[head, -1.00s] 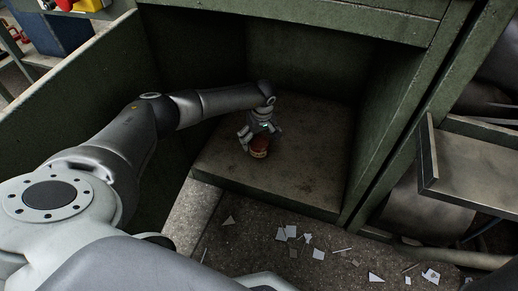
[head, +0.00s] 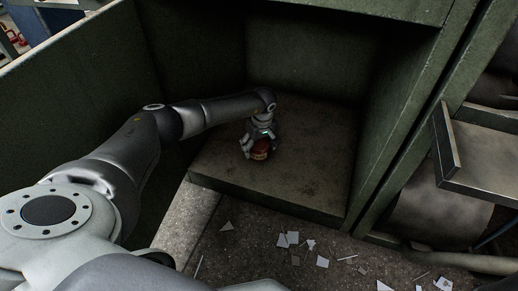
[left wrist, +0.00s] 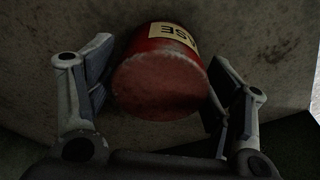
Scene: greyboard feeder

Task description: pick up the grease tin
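The grease tin (head: 260,151) is a small red can with a pale label, standing on the floor panel of the green cabinet in the head view. In the left wrist view the tin (left wrist: 160,85) shows its dull red top, with part of the label lettering above. My left gripper (head: 260,147) reaches down over the tin from above. In the left wrist view its fingers (left wrist: 160,75) stand on both sides of the tin, spread, with narrow gaps between pads and can. The gripper partly hides the tin in the head view. My right gripper is out of view.
Green cabinet walls (head: 300,65) enclose the tin at the back and sides. The panel (head: 300,190) around it is bare. Pale scraps (head: 322,261) litter the floor in front. A metal tray (head: 485,160) juts out at the right.

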